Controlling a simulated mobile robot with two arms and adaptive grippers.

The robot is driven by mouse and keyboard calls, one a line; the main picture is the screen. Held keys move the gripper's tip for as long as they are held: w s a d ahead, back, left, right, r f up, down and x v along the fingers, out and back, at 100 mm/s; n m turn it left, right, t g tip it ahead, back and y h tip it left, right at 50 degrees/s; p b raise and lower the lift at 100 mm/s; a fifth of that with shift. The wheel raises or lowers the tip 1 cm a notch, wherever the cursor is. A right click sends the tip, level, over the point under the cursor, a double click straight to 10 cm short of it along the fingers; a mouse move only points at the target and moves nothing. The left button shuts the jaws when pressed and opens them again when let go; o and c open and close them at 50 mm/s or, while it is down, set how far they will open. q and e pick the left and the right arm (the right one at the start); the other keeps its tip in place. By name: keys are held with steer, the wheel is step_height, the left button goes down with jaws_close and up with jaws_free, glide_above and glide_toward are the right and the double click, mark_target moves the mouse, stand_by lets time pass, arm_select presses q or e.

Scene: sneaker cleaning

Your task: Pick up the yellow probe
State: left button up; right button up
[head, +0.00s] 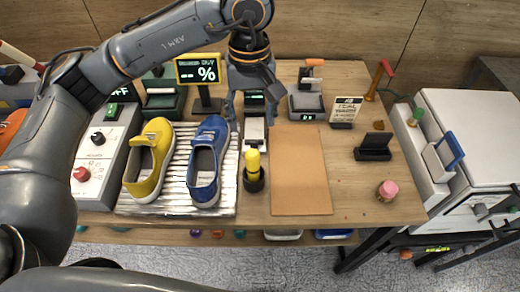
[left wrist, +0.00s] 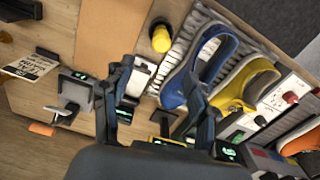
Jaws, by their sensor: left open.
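The yellow probe (head: 253,161) stands upright in a round black holder (head: 254,183) on the table, just right of the shoe tray. It also shows in the left wrist view (left wrist: 161,40) beyond the fingertips. My left gripper (head: 252,116) is open and points down at the table, behind the probe and apart from it. Its two spread fingers show in the left wrist view (left wrist: 157,78) with nothing held between them. Dark parts that look like my right gripper (head: 497,209) show at the right edge of the head view; its jaws are unclear.
A yellow shoe (head: 147,165) and a blue shoe (head: 206,165) lie on the ribbed tray (head: 170,207) left of the probe. A bare brown mat (head: 299,170) lies to its right. A small white-topped device (head: 255,130) stands behind it. A pink-topped object (head: 387,190) stands farther right.

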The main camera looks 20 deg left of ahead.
mark_target(252, 153)
arm_select(q)
steer(key=f, duration=0.2)
steer(key=f+p, duration=0.1)
steer(key=f, duration=0.2)
steer(key=f+p, duration=0.1)
steer(key=f, duration=0.1)
steer(key=shift+s+a+f, duration=0.1)
steer(key=shift+s+f, duration=0.05)
steer(key=shift+s, duration=0.25)
steer(key=shift+w+f, duration=0.1)
steer(key=shift+f, duration=0.2)
step_height(252, 153, down, 2)
steer(key=shift+f+p, duration=0.25)
steer(key=shift+p, duration=0.8)
step_height(252, 153, down, 2)
steer(key=shift+f, duration=0.2)
steer(key=shift+w+f+p, duration=0.1)
steer(key=shift+f+p, duration=0.1)
steer(key=shift+p, duration=0.1)
steer(key=c, duration=1)
jaws_close()
arm_select(e)
steer(key=s+r, duration=0.1)
steer(key=r, duration=0.2)
steer(key=s+r, duration=0.1)
steer(key=shift+s+a+r, duration=0.1)
steer(key=shift+s+r, duration=0.2)
steer(key=shift+s, duration=0.05)
